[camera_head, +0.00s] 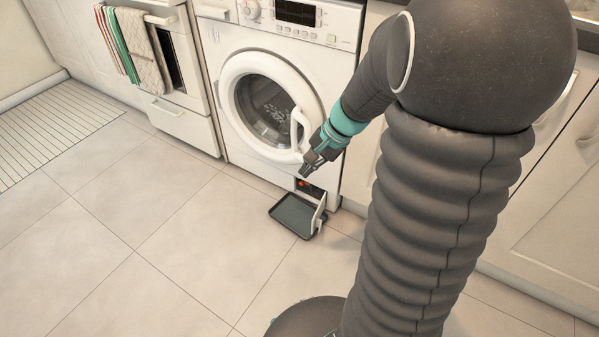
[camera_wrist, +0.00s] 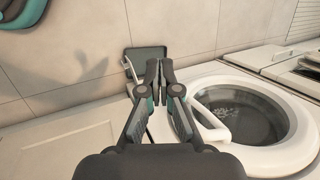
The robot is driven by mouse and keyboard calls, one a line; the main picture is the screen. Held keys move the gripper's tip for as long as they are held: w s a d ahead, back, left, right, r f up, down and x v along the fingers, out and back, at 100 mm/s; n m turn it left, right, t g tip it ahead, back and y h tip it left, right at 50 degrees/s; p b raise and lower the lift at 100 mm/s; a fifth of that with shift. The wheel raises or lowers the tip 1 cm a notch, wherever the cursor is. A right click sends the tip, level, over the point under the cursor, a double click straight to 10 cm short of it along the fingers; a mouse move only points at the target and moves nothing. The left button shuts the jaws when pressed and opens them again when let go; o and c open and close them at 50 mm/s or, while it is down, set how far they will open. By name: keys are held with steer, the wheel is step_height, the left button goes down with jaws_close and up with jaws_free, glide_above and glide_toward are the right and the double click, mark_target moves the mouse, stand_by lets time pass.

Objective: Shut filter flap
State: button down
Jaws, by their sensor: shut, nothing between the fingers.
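The filter flap (camera_head: 319,212) at the washer's lower right corner stands open, swung out from the front. Behind it an opening shows a small orange-red part (camera_head: 304,184). My gripper (camera_head: 305,172) is shut and empty, just above the opening and the flap. In the wrist view, my gripper (camera_wrist: 160,66) has its fingertips together, and the flap (camera_wrist: 130,68) shows partly beside them; contact cannot be told. The washer (camera_head: 272,60) has its round door (camera_head: 268,105) closed.
A dark shallow tray (camera_head: 293,216) lies on the floor in front of the filter opening; it also shows in the wrist view (camera_wrist: 146,54). The washer door handle (camera_head: 297,128) juts out close to my gripper. An oven with towels (camera_head: 140,45) stands left.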

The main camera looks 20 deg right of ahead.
steer(key=w+d+f+m+t+y, duration=0.1)
steer(key=w+d+f+m, duration=0.3)
steer(key=f, duration=0.4)
steer(key=w+d+f+m+y, duration=0.1)
steer(key=d+f+m, duration=0.4)
steer(key=d+f, duration=0.3)
steer(key=m+t, duration=0.3)
steer(key=m, duration=0.4)
glide_toward(314, 222)
steer(key=p+x, duration=0.1)
steer(key=x, duration=0.4)
steer(key=shift+f, duration=0.15)
steer(key=shift+w+a, duration=0.3)
steer(key=shift+w, duration=0.05)
steer(key=shift+a, duration=0.1)
